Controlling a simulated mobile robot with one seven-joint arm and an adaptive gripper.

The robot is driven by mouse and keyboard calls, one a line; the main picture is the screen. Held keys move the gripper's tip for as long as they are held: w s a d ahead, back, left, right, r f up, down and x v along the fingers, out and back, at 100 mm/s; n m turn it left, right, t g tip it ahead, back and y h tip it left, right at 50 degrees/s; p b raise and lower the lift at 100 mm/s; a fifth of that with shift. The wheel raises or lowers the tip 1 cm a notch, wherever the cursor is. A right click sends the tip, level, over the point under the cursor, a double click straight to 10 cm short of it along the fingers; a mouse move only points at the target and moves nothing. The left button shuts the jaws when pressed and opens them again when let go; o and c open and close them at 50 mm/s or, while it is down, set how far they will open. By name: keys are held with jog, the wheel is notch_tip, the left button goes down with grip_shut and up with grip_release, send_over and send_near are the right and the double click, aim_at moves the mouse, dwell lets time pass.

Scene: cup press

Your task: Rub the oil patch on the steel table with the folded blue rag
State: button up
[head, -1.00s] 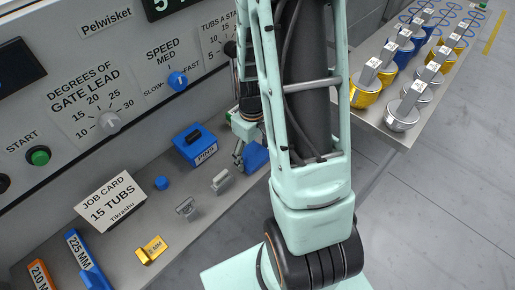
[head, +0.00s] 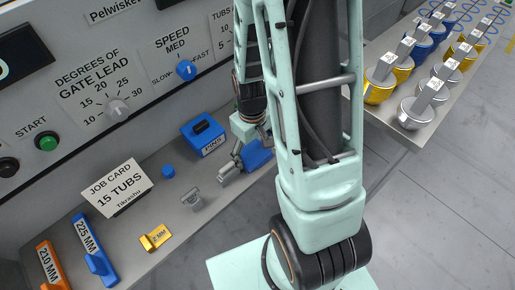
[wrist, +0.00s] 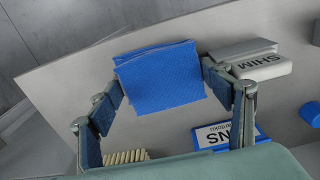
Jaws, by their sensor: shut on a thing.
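The folded blue rag (wrist: 160,78) lies between the two fingertips of my gripper (wrist: 163,82) in the wrist view, with its layered edge facing up. In the head view the rag (head: 258,155) shows beside my gripper (head: 250,143), partly behind my arm. My gripper is shut on the rag. The steel table (head: 140,212) runs along the front of the machine panel; it also shows in the wrist view (wrist: 80,80). I see no oil patch in these views. Whether the rag touches the table is unclear.
A grey SHIM block (wrist: 255,62) lies close to the right finger. Cups (head: 415,112) stand on the right-hand table.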

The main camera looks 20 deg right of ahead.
aim_at(247, 159)
jog(key=a, duration=0.1)
jog(key=s+a, duration=0.1)
jog(key=a, duration=0.1)
jog(key=shift+s, duration=0.2)
jog(key=shift+c, duration=0.6)
jog(key=shift+d, duration=0.1)
jog(key=shift+c, duration=0.6)
jog(key=shift+w+d+r+n, duration=0.15)
jog(key=shift+w+d, duration=0.15)
jog(key=shift+d, duration=0.2)
jog(key=shift+w+d+n, duration=0.15)
jog(key=shift+w+d, duration=0.1)
jog(key=shift+d, duration=0.2)
jog(key=shift+w+d+r, duration=0.1)
jog(key=shift+w+d, duration=0.15)
jog(key=shift+d, duration=0.35)
jog(key=shift+w+d+f, duration=0.1)
jog(key=shift+w+d, duration=0.1)
jog(key=shift+d, duration=0.4)
jog(key=shift+w+d+r, duration=0.1)
jog(key=shift+w+d, duration=0.15)
jog(key=shift+d, duration=0.35)
jog(key=shift+w+d+b, duration=0.2)
jog(key=shift+w+d, duration=0.1)
jog(key=shift+d, duration=0.5)
jog(key=shift+w+d+b, duration=0.2)
jog(key=shift+w+d, duration=0.1)
jog(key=shift+d, duration=0.5)
jog(key=shift+r+p, duration=2.25)
jog(key=shift+r, duration=0.7)
